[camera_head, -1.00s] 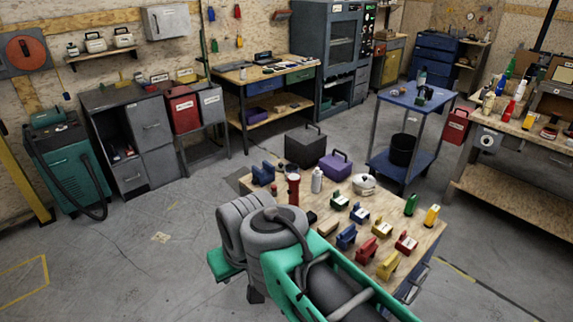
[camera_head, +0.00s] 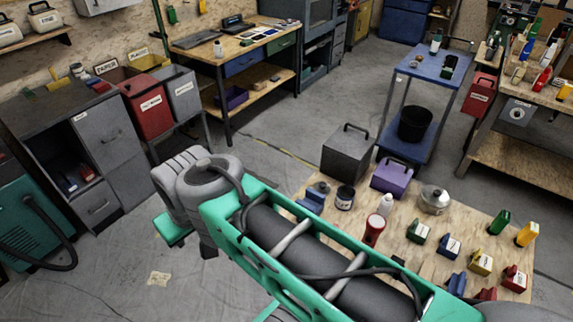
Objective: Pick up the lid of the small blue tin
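A wooden workbench (camera_head: 305,238) stands in front of me, with several small objects on its top. I cannot tell for sure which is the small blue tin. A small dark round container with a pale label (camera_head: 345,198) stands at the bench's far left, next to a blue object (camera_head: 311,201). Small blue block-like items (camera_head: 448,246) stand among green, yellow and red ones. No separate lid can be made out. My green and grey arm crosses the lower picture and covers part of the bench. My gripper is not in view.
On the bench are a purple box (camera_head: 391,178), a silver pot (camera_head: 433,201), a white bottle (camera_head: 386,205) and a red torch-like object (camera_head: 374,231). A grey box (camera_head: 347,155) stands behind. A blue trolley (camera_head: 418,65) is farther back. Open floor lies at left.

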